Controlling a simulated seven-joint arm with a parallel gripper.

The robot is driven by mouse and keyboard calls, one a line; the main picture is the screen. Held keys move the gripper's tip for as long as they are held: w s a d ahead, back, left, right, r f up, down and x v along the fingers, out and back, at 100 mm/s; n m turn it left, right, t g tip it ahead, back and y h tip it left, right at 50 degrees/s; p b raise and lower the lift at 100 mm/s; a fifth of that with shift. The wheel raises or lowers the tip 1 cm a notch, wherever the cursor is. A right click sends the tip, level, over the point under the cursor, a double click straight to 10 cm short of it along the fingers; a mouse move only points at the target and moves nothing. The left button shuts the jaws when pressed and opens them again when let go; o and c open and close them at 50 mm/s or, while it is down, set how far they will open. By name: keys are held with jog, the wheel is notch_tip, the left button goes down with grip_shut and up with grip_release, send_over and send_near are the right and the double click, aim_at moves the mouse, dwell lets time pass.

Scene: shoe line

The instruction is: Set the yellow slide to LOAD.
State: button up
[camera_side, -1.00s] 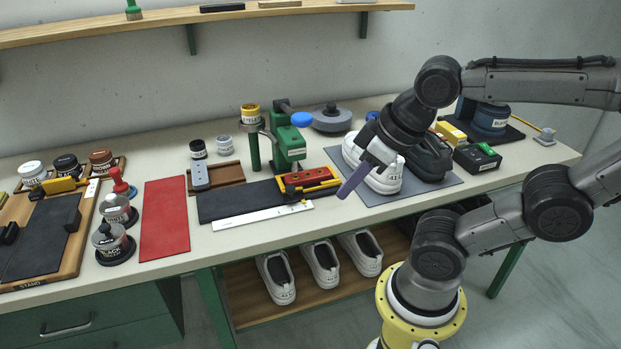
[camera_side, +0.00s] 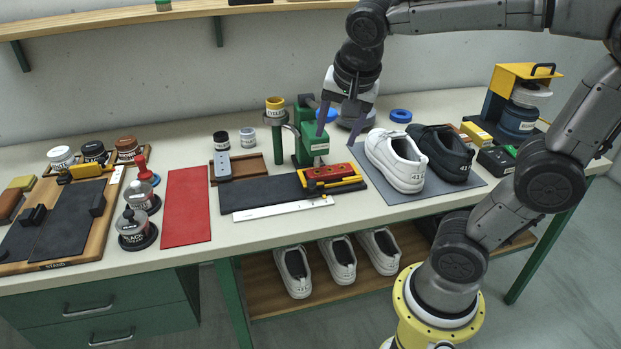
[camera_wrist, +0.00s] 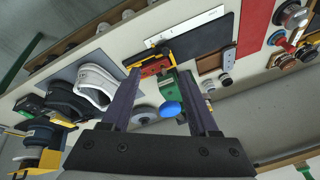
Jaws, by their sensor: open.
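The yellow slide (camera_side: 338,185) runs along the front and right of a red block (camera_side: 324,171) at the right end of a black mat. It also shows in the wrist view (camera_wrist: 170,57) beside the red block (camera_wrist: 154,67). No LOAD mark is readable, so I cannot tell its setting. My gripper (camera_side: 338,134) is open and empty, its fingers pointing down above and behind the block, near the green press (camera_side: 313,138). In the wrist view, the red block and slide appear between and beyond my open fingertips (camera_wrist: 160,76).
The green press with its blue knob (camera_wrist: 170,109) stands just behind the block. A white ruler (camera_side: 283,209) lies in front, and a red mat (camera_side: 187,205) to the left.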

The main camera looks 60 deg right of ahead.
jog(key=w+d+f+m+g+h, duration=0.1)
jog(key=w+d+f+m+g, duration=0.15)
jog(key=w, duration=0.55)
jog(key=g, duration=0.1)
send_near(311, 182)
jog(key=shift+m+h, duration=0.3)
jog(key=shift+m, duration=0.05)
jog(key=x, duration=0.8)
jog(key=shift+a+f, duration=0.1)
jog(key=shift+f, duration=0.2)
grip_shut()
jog(key=shift+r, duration=0.1)
